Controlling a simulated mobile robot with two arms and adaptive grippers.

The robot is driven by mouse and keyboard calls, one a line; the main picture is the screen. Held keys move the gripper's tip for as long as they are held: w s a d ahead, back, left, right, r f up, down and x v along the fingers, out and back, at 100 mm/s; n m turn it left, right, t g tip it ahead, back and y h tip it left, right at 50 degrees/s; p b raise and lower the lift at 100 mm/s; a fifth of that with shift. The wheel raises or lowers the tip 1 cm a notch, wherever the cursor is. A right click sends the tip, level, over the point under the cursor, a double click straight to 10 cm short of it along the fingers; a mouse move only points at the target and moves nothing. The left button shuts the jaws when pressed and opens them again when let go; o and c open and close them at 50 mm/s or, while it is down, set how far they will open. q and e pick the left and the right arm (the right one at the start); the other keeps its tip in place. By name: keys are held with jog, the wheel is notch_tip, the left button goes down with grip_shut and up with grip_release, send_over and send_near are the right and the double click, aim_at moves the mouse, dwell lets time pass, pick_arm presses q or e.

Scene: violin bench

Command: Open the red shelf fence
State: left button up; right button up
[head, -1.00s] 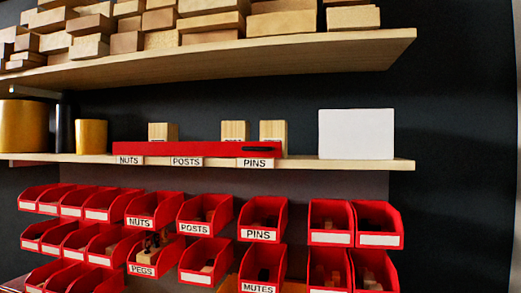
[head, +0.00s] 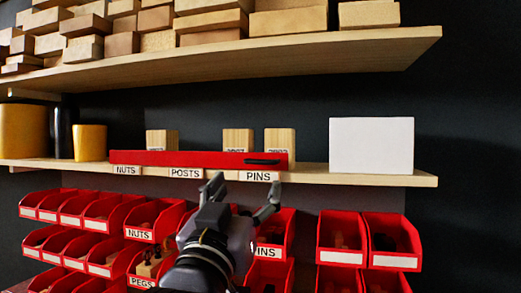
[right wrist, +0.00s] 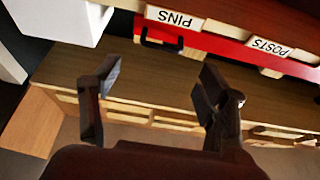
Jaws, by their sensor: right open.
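The red shelf fence (head: 200,158) is a long red bar along the front of the middle shelf, with a dark handle (head: 263,161) near its right end. It stands upright in front of several wooden blocks (head: 238,140). My right gripper (head: 240,190) is open and empty, just below and in front of the fence, left of the handle in the head view. In the right wrist view the gripper (right wrist: 155,85) is open, with the fence (right wrist: 225,42) and its handle (right wrist: 160,40) beyond the fingers, apart from them. My left gripper is not in view.
The middle shelf (head: 420,180) carries a white box (head: 371,145) right of the fence and yellow cylinders (head: 90,142) to the left. Red bins (head: 340,238) hang below it. Wooden blocks fill the upper shelf (head: 380,39). NUTS, POSTS and PINS labels sit below the fence.

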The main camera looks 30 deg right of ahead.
aim_at(260, 162)
jog(key=p+x, duration=0.4)
jog(key=x, duration=0.5)
jog(key=shift+w+d, duration=0.45)
jog(key=shift+a+r, duration=0.1)
jog(key=c, duration=1.5)
